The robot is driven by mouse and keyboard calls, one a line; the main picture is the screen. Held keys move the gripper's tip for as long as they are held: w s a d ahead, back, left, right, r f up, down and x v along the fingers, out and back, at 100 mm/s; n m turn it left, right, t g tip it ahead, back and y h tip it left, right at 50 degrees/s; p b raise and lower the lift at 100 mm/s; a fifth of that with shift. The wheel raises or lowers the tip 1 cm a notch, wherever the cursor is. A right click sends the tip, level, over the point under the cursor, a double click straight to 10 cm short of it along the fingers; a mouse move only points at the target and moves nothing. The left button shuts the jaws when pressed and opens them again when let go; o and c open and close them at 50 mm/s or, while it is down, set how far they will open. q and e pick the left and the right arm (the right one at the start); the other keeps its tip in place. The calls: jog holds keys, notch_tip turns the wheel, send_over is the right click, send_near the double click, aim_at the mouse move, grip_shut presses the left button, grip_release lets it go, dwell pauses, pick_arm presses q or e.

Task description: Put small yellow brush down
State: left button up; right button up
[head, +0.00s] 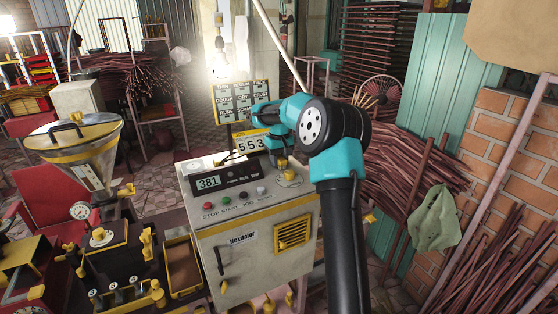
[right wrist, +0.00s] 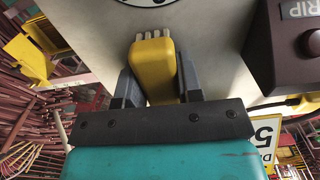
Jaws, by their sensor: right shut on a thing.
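The small yellow brush (right wrist: 153,70) sits between the two dark fingers of my right gripper (right wrist: 157,78) in the right wrist view. The gripper is shut on it. Pale bristles point away from the gripper, over a light grey surface; I cannot tell whether they touch it. The brush is small and hard to make out there. My left gripper is not in view.
A hopper machine (head: 75,140) and a yellow tray (head: 168,256) are at left.

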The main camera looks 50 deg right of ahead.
aim_at(280, 156)
jog(key=shift+f, duration=0.1)
jog(key=o, duration=1)
notch_tip(280, 156, up, 12)
jog(key=shift+r, duration=0.1)
dwell(0.6)
